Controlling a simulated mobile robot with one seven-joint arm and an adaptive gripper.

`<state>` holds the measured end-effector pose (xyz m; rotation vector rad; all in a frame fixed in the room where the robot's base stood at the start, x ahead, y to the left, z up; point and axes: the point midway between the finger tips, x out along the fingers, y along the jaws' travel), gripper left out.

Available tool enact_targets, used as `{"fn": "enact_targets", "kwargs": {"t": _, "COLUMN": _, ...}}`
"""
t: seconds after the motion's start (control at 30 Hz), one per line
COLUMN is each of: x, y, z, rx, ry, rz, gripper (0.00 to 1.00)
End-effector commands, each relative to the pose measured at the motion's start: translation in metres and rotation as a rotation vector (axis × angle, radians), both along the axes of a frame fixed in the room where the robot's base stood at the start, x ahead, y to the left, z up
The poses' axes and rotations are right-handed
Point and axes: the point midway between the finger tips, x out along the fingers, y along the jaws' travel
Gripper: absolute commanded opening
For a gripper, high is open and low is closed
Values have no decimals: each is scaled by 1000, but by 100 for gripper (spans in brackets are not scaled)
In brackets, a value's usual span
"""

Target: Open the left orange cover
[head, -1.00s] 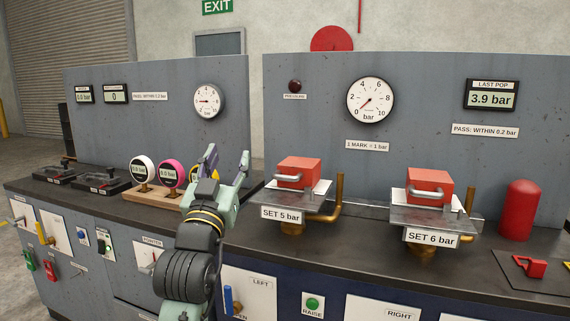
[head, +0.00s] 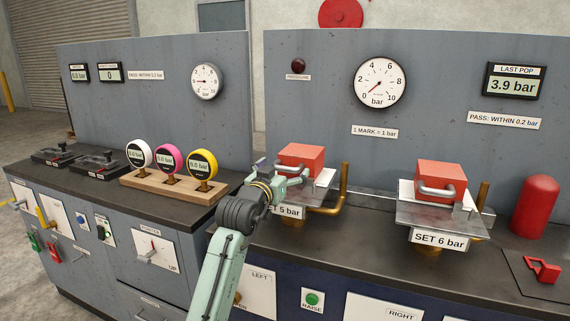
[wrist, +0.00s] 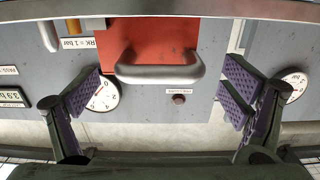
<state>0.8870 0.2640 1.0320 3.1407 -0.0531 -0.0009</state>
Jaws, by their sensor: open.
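The left orange cover (head: 301,158) is a red-orange box with a silver handle, on the stand labelled SET 5 bar. In the wrist view the cover (wrist: 160,42) hangs at the top centre, upside down, with its handle (wrist: 160,73) facing me. My gripper (head: 276,178) is at the left front of this cover in the head view. In the wrist view its purple-padded fingers (wrist: 165,95) are spread wide, one on each side of the handle, and do not touch it. The head view hides part of the handle behind my gripper.
A second orange cover (head: 440,180) with a handle stands to the right on the SET 6 bar stand. A brass pipe (head: 334,200) rises beside the left stand. A red cylinder (head: 536,206) stands at the far right. Three round gauges (head: 171,160) sit on a wooden block at left.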

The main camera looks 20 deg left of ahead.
Motion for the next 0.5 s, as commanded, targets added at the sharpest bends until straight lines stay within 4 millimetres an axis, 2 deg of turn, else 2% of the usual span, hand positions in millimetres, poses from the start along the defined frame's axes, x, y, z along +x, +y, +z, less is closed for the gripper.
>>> {"fn": "enact_targets", "kwargs": {"t": 0.13, "x": 10, "y": -1, "z": 0, "rx": 1, "ry": 0, "rz": -1, "gripper": 92}}
{"fn": "enact_targets", "kwargs": {"t": 0.4, "x": 12, "y": -1, "z": -1, "rx": 1, "ry": 0, "rz": 0, "gripper": 92}}
{"fn": "enact_targets", "kwargs": {"t": 0.5, "x": 12, "y": -1, "z": -1, "rx": 1, "ry": 0, "rz": 0, "gripper": 87}}
